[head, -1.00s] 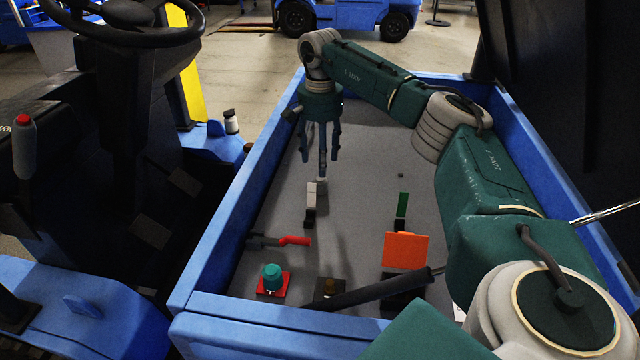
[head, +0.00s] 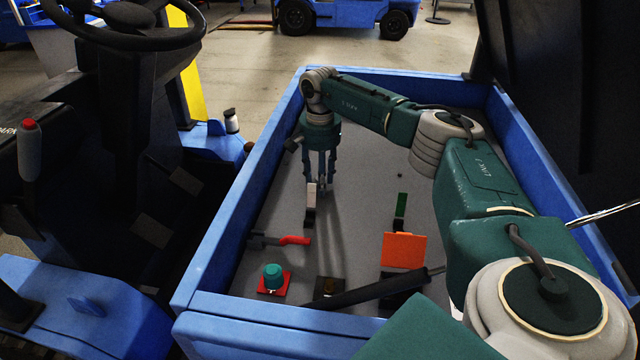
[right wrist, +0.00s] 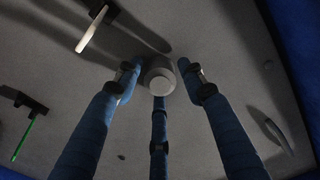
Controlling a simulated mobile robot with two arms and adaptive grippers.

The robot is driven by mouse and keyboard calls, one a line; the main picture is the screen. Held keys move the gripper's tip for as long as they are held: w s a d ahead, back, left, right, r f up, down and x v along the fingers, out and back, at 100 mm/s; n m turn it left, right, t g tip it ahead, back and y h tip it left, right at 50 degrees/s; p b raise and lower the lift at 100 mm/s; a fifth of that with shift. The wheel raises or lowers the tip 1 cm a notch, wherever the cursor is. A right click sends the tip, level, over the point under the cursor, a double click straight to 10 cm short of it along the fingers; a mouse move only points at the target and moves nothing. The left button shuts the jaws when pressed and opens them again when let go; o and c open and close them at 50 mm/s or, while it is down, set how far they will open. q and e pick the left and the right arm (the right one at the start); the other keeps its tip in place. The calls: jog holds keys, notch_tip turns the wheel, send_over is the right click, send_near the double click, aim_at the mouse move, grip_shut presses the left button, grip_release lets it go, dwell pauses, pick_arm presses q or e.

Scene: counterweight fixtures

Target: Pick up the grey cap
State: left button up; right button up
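The grey cap (right wrist: 159,80) is a small round piece on the grey truck bed (right wrist: 225,85). In the right wrist view it sits between the tips of my right gripper's three blue fingers (right wrist: 159,75). The fingers are spread around the cap, with small gaps seeming to show at its sides. In the head view my right gripper (head: 322,186) points straight down, its fingertips close to the bed floor. There the fingers largely hide the cap. My left gripper is not in view.
A white lever on a black base (head: 311,205) stands just in front of my right gripper. Blue walls (head: 215,235) enclose the bed.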

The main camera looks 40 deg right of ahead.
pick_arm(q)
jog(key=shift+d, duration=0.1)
pick_arm(e)
jog(key=shift+c, duration=1.3)
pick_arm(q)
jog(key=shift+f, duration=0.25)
pick_arm(e)
notch_tip(320, 180, up, 20)
jog(key=shift+r, duration=0.1)
pick_arm(q)
jog(key=shift+b, duration=0.3)
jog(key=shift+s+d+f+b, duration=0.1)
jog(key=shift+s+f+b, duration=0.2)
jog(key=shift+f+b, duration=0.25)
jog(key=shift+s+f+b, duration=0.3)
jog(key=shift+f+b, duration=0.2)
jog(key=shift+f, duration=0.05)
pick_arm(e)
notch_tip(320, 180, down, 9)
jog(key=shift+f, duration=0.1)
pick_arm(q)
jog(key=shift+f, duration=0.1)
